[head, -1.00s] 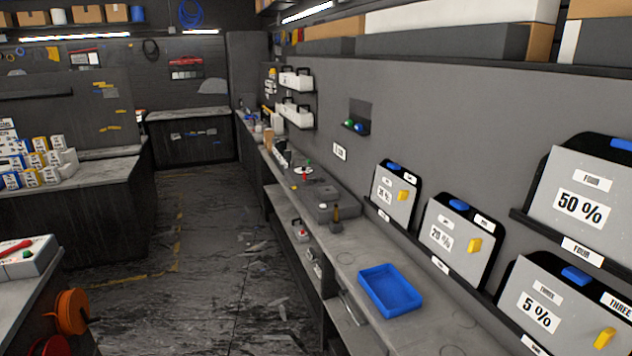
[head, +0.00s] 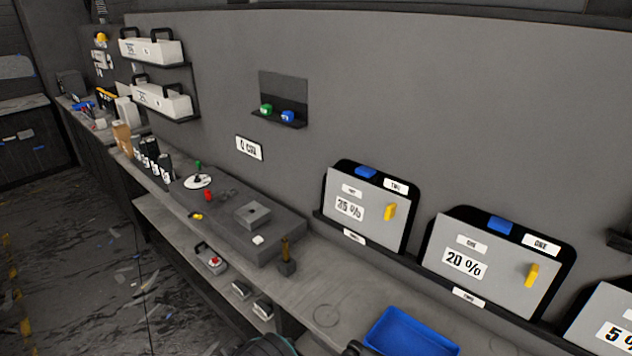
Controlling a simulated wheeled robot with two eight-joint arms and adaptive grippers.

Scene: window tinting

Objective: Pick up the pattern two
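The pattern with the tag TWO (head: 366,212) is a grey panel marked 35 %, on a black backing with a blue clip on top and a yellow handle at its right. It leans against the wall on a narrow ledge, right of centre in the head view. To its right stands a similar panel (head: 480,268) marked 20 %, with a tag reading ONE; the ledge label under it seems to read TWO. A third panel (head: 606,322) marked 5 % is cut off by the right edge. Neither gripper shows; only dark rounded parts show at the bottom edge.
A blue tray (head: 408,335) lies on the workbench (head: 325,290) below the panels. A grey raised block (head: 225,218) with small tools is further left. A wall holder (head: 283,100) carries a green and a blue item.

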